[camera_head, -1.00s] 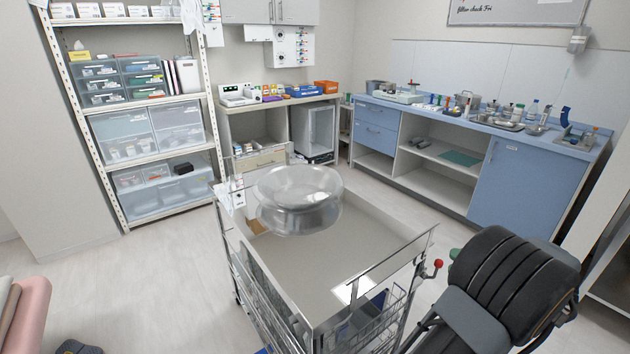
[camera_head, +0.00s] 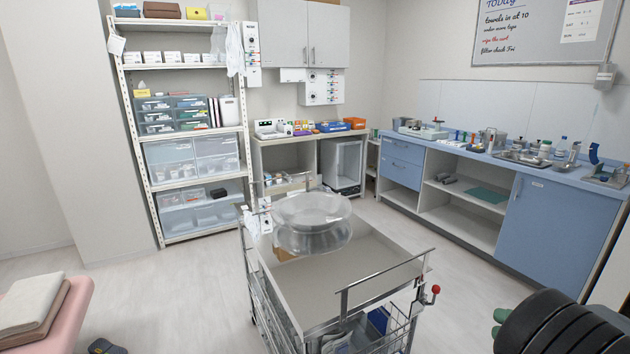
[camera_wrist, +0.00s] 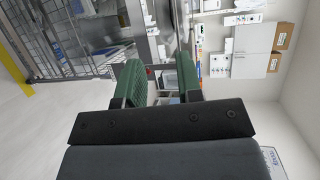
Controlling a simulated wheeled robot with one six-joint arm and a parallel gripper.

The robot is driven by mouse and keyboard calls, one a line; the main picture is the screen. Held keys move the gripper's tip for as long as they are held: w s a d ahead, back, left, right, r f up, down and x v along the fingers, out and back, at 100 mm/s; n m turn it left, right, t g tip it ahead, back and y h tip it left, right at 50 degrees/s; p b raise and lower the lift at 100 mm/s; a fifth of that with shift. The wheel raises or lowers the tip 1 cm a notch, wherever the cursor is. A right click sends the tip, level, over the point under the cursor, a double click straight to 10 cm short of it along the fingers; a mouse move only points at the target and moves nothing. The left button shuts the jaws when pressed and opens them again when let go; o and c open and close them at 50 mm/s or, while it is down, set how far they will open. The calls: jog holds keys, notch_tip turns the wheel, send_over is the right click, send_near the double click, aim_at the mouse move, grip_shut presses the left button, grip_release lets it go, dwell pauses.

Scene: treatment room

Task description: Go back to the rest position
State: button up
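My gripper (camera_wrist: 160,64) shows in the wrist view with its two green fingers apart and nothing held between them. In the head view my dark arm is at the bottom right corner. A bit of green from my gripper (camera_head: 499,316) shows at its left edge, and the rest is hidden behind the arm. My gripper is to the right of the steel cart and apart from it.
A steel cart (camera_head: 310,285) with rails and a red knob (camera_head: 435,289) stands in front of me, with clear bowls (camera_head: 312,222) on top. Blue cabinets (camera_head: 550,225) line the right wall and a shelf rack (camera_head: 148,190) stands back left.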

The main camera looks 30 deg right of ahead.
notch_tip(320, 180, down, 6)
jog(key=s+m+g+h, duration=0.1)
jog(key=m+g, duration=0.2)
jog(key=m, duration=0.1)
jog(key=w+a+n+g+p, duration=0.3)
jog(key=w+a+g, duration=0.5)
jog(key=a, duration=0.3)
jog(key=w+a+r+n+h+p, duration=0.1)
jog(key=w+a+r+n+p, duration=0.1)
jog(key=a, duration=0.7)
jog(key=w+a+r+n+h+p, duration=0.2)
jog(key=w+a+r+n, duration=0.2)
jog(key=a+r+n, duration=0.3)
jog(key=w+a+r+n+h+p, duration=0.1)
jog(key=w+a+r+n+p, duration=0.2)
jog(key=a+n, duration=0.3)
jog(key=a+r, duration=0.1)
jog(key=a, duration=0.4)
jog(key=shift+a+r+n+h, duration=0.2)
jog(key=shift+a+n+h, duration=0.2)
jog(key=shift+d, duration=0.1)
